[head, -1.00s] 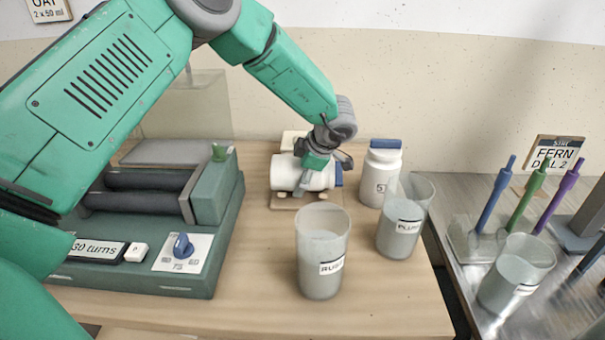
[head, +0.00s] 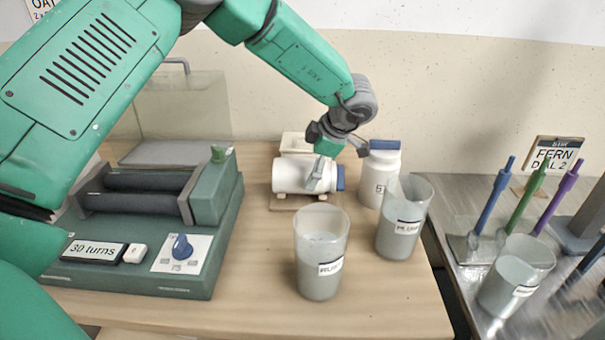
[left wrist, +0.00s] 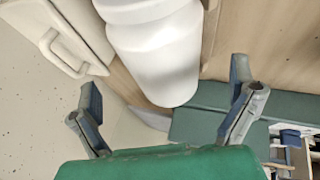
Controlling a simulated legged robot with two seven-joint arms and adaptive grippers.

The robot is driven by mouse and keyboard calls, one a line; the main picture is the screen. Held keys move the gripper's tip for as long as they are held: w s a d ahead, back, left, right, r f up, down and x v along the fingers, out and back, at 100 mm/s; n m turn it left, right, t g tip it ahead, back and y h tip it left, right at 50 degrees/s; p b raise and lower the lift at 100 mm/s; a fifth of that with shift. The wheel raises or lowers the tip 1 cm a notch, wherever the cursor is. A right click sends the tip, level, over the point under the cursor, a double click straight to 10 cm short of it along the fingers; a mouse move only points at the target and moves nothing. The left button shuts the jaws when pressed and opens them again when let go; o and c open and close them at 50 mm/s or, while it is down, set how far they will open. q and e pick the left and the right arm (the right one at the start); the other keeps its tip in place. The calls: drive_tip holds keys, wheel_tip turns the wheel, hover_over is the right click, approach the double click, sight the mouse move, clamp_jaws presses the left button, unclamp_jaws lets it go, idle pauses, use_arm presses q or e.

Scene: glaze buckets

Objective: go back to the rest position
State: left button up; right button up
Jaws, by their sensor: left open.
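My left gripper (head: 338,163) is open and hangs just above the right part of a white jar (head: 292,176) with a blue lid. The jar lies on its side on a small wooden stand. One finger overlaps the jar in the head view; I cannot tell whether it touches. In the left wrist view the two fingers of the gripper (left wrist: 165,85) are spread wide with nothing gripped, and the white jar (left wrist: 158,55) lies beyond them. My right gripper is in neither view.
A green roller machine (head: 130,265) stands at left. An upright white jar (head: 378,180) is close right of the gripper. Two cups, RUST (head: 318,280) and PLUM (head: 398,240), stand in front. A metal bench (head: 450,195) with brushes and another cup is at right.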

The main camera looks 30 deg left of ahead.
use_arm(q)
drive_tip(key=v, duration=0.6)
drive_tip(key=shift+d+r, duration=0.1)
drive_tip(key=shift+d, duration=0.3)
drive_tip(key=shift+a, duration=0.15)
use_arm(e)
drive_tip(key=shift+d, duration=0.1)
